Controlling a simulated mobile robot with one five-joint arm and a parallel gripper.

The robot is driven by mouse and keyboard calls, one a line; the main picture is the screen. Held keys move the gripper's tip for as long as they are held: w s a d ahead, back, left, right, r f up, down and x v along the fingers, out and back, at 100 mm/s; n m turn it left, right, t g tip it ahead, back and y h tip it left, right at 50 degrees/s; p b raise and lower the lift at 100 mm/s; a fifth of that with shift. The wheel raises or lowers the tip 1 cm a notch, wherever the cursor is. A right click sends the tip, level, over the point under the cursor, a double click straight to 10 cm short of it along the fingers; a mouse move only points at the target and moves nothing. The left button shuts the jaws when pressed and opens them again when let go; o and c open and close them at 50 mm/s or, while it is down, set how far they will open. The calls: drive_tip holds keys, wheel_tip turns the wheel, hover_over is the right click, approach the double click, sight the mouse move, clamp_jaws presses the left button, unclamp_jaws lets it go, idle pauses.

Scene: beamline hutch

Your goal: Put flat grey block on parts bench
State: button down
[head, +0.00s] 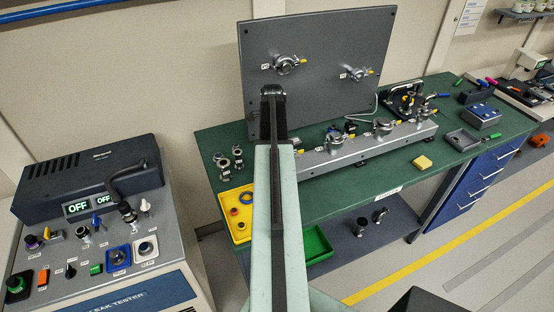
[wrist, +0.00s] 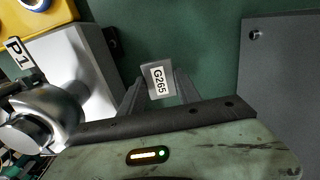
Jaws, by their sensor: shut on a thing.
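The flat grey block (wrist: 157,79) shows in the wrist view with a white label reading G265 on the side facing the camera. My gripper (wrist: 158,92) is shut on it, one grey finger on each side. Green bench top shows beyond and around the block; I cannot tell whether the block touches it. In the head view my arm hides the gripper and the block. A green-topped bench (head: 340,190) stands along the wall, and my arm reaches over it. The label on its front edge is too small to read.
An upright grey panel (head: 318,60) stands at the bench's back, with a grey rail of metal clamps (head: 365,148) before it. A leak tester (head: 95,240) stands left. Right-front bench top is partly clear.

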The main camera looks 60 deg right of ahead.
drive_tip(key=shift+f+b, duration=2)
drive_tip(key=c, duration=0.9)
unclamp_jaws()
drive_tip(key=shift+r, duration=0.1)
drive_tip(key=shift+o, duration=0.2)
wheel_tip(320, 180, up, 12)
drive_tip(key=p, duration=1.2)
drive_tip(key=shift+r+p, duration=0.25)
drive_tip(key=shift+p, duration=0.1)
drive_tip(key=shift+f, duration=0.1)
